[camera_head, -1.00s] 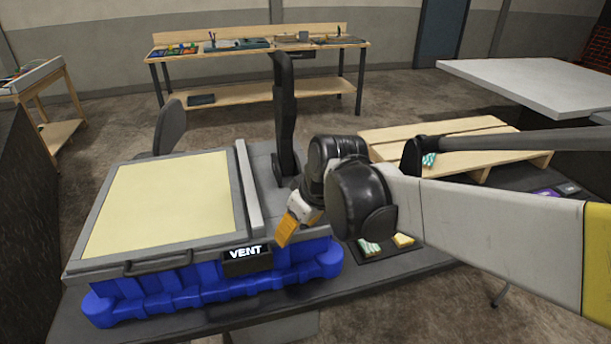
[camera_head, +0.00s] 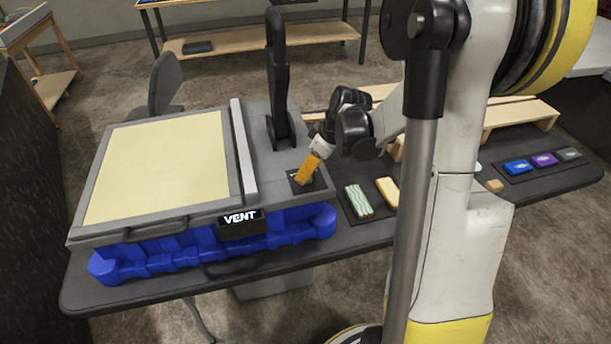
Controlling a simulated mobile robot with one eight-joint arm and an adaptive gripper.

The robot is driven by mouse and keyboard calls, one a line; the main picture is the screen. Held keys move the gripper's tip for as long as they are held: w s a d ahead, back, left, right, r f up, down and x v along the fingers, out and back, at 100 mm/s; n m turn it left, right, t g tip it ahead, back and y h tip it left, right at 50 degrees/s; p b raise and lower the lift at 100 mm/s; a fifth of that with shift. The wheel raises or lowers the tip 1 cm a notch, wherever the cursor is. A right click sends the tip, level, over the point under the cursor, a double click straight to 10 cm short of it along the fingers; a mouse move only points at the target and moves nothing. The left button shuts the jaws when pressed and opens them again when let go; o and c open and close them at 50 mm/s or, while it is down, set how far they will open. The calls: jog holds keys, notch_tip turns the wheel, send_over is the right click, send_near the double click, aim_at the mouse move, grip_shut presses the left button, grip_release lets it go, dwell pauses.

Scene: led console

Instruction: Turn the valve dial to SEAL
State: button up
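The console (camera_head: 85,232) is a grey-topped unit with a cream panel on a blue base, standing on the dark table. Its small display (camera_head: 240,219) reads VENT. A dark square plate with the valve dial (camera_head: 309,184) sits at the right of the console top, mostly covered by my gripper. My gripper (camera_head: 300,182) has orange-yellow fingers that point down and left at the dial. Its fingertips are at or just above the dial; I cannot tell whether they touch it. The gap between the fingers is not visible.
A tall black lever (camera_head: 277,80) stands behind the dial. A green-striped pack (camera_head: 358,201) and a yellow block (camera_head: 387,190) lie right of the console. Blue and purple items (camera_head: 543,160) lie farther right. A wooden pallet (camera_head: 510,113) is behind my arm.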

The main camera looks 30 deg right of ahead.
jog(key=shift+x, duration=1.2)
jog(key=c, duration=1.2)
